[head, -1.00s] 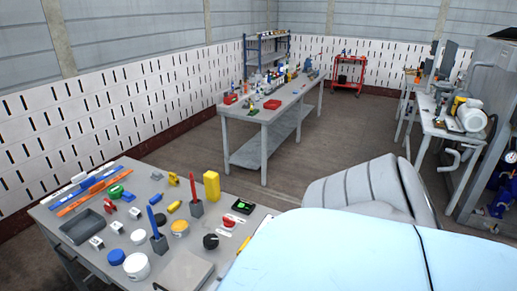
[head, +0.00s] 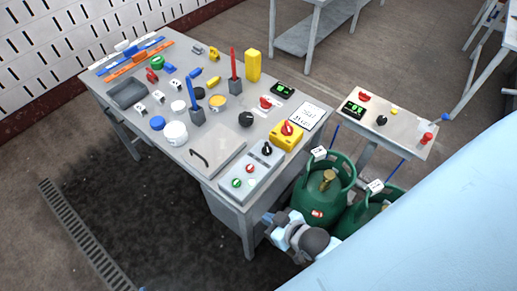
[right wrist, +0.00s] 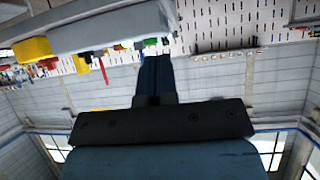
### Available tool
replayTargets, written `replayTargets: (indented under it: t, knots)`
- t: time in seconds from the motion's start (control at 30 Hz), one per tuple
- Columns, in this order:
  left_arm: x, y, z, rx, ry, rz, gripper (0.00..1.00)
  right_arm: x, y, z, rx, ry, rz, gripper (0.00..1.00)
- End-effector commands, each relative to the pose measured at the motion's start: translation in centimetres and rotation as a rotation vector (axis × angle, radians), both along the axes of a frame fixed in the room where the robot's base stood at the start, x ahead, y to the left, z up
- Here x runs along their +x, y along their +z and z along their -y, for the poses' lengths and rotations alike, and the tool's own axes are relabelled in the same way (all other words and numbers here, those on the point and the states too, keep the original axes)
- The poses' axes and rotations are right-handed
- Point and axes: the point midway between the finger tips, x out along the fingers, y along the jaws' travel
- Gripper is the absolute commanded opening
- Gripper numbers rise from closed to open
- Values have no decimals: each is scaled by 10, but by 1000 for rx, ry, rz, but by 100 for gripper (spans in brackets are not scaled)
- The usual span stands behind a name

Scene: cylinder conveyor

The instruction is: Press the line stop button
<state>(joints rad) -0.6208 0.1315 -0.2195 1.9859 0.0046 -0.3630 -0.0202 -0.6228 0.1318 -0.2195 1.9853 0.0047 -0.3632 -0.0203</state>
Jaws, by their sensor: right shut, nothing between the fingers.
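The workbench (head: 150,205) carries several controls, and I cannot read which one is the line stop button. A grey box (head: 262,172) at its front right corner has a black knob, a green button (head: 236,183) and a red button (head: 250,183). Behind it is a yellow box (head: 287,137) with a red rotary handle. A red mushroom-shaped knob (head: 427,138) stands on the small side table. My right gripper (head: 268,218) is low beside the bench's front right corner, apart from the controls. Its dark fingers (right wrist: 153,75) are together and empty in the right wrist view. My left gripper is out of view.
Green gas cylinders (head: 324,195) stand close to my right gripper, beside the bench. The side table (head: 398,128) also holds a green display. A floor grate (head: 80,235) lies left. Pots, pens and tools crowd the bench top.

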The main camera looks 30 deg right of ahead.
Motion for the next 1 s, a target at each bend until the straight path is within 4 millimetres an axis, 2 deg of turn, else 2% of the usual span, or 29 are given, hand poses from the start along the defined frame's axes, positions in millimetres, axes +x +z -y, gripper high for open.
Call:
replayTargets:
  t: [0.23, 0.37, 0.53, 0.67, 0.8, 1.0]
  knots:
    - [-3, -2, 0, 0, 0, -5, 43, 4, 1, -1, 7, 3, -1, 0]
    - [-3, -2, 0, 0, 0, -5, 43, 22, -2, -3, 31, 37, -32, 0]
    - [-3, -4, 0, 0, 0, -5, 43, 70, -6, -7, 95, 149, -139, 0]
    - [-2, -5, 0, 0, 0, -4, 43, 109, -1, -4, 137, 269, -250, 0]
    - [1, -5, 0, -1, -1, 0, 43, 146, 18, 7, 169, 405, -367, 0]
    - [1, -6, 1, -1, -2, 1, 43, 183, 59, 34, 210, 572, -505, 0]
